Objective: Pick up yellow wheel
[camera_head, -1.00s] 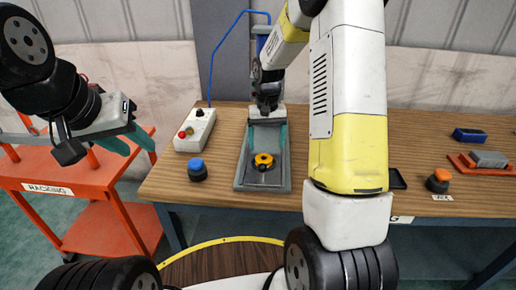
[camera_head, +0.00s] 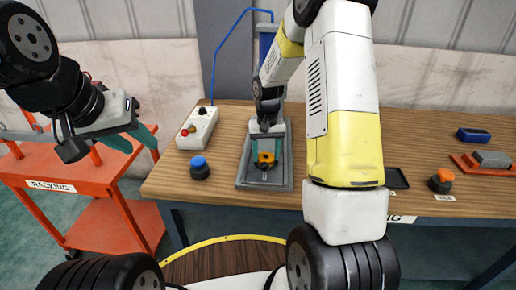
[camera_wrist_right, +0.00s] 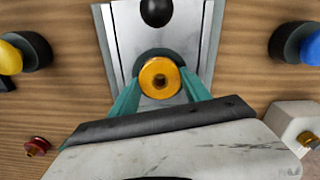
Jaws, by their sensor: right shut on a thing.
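Whether the wheel still touches the fixture cannot be told. My left gripper (camera_head: 134,140) is empty, with its teal fingers apart, above the orange racking cart at the left.
A blue-topped black button (camera_head: 199,168) and a white control box (camera_head: 197,128) stand left of the fixture. An orange-topped button (camera_head: 440,181), a blue block (camera_head: 473,135) and a red tray (camera_head: 468,166) lie at the right. The orange cart (camera_head: 60,170) stands at the left.

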